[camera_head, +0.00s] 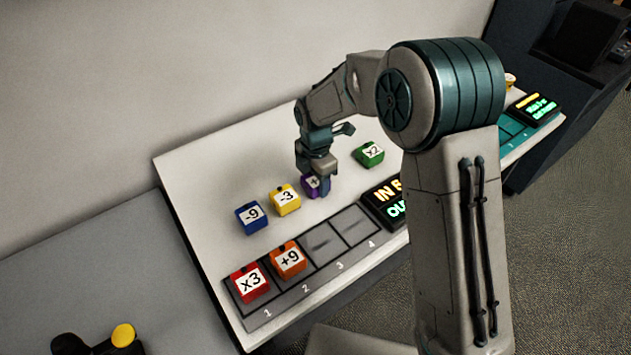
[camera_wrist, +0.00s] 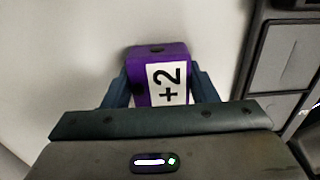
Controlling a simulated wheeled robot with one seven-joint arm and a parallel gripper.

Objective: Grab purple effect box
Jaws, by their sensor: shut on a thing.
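The purple effect box (camera_head: 308,185) stands on the white table in the head view, partly hidden by my gripper (camera_head: 318,185). In the wrist view the purple box (camera_wrist: 146,68) shows a white label reading +2. It sits between the two dark blue fingers of my gripper (camera_wrist: 160,88), one on each side. The gripper is shut on the box. I cannot tell whether the box is touching the table or slightly above it.
A yellow -3 box (camera_head: 285,199) and a blue -9 box (camera_head: 251,217) stand left of it, a green x2 box (camera_head: 369,154) to the right. The slot tray (camera_head: 352,226) holds a red x3 box (camera_head: 250,283) and an orange +9 box (camera_head: 289,260); slots 3 and 4 are empty.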

